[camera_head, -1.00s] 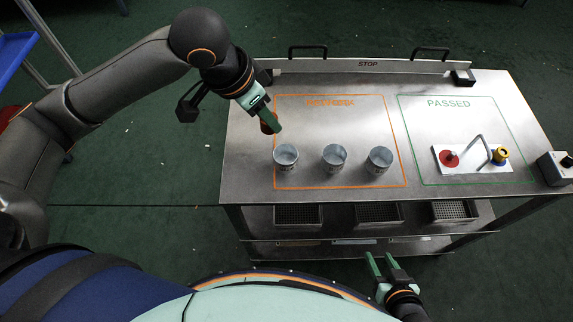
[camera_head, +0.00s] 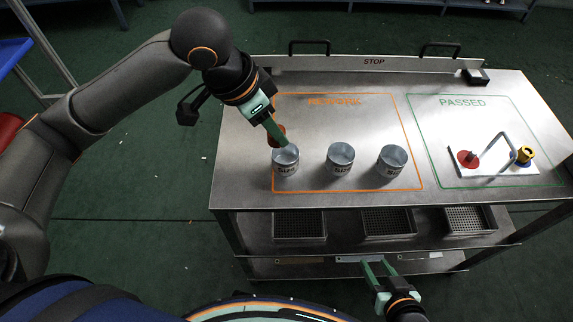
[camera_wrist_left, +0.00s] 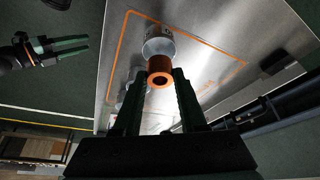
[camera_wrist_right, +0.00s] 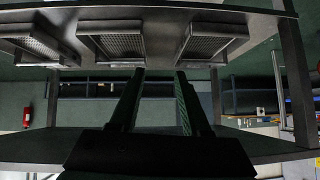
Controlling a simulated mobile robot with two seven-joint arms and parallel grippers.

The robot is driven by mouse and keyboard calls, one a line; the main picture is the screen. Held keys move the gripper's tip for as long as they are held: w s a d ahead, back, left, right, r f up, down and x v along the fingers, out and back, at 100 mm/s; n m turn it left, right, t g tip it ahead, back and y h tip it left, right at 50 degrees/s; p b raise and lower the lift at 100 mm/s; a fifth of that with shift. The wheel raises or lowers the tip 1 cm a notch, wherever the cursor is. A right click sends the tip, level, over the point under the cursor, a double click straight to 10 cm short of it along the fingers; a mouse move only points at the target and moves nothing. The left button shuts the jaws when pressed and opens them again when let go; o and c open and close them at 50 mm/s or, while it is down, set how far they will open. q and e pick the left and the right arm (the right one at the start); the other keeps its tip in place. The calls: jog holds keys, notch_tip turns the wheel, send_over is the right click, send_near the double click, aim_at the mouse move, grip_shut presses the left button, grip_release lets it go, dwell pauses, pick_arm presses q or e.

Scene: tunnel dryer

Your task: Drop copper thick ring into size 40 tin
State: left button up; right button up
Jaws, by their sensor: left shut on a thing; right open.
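My left gripper (camera_head: 279,140) is shut on a copper thick ring (camera_wrist_left: 160,72), which shows between its fingers in the left wrist view. In the head view the ring (camera_head: 275,131) is partly hidden behind the fingers, just behind and above the leftmost tin (camera_head: 285,162). Two more tins, the middle tin (camera_head: 340,160) and the right tin (camera_head: 391,163), stand in a row to its right. The tins' labels begin with "Size", but I cannot read the numbers. My right gripper (camera_head: 378,265) is open and empty in front of the table's lower shelves.
The tins stand inside the orange REWORK outline on the steel table (camera_head: 240,150). A white plate (camera_head: 495,162) with red, blue and yellow pieces and a bent rod lies in the PASSED area. Mesh trays (camera_head: 388,222) sit below.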

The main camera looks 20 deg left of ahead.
pick_arm(q)
jog(key=o, duration=1.2)
jog(key=shift+f, duration=0.1)
pick_arm(e)
jog(key=shift+s+d+f, duration=0.2)
jog(key=shift+s+f, duration=0.15)
jog(key=shift+s, duration=0.05)
pick_arm(q)
jog(key=p+v, duration=0.3)
jog(key=v, duration=0.9)
jog(key=shift+r+p, duration=0.3)
jog(key=shift+p, duration=0.05)
pick_arm(e)
jog(key=r, duration=0.3)
jog(key=shift+w+a, duration=0.3)
jog(key=shift+s+f, duration=0.1)
jog(key=shift+s, duration=0.1)
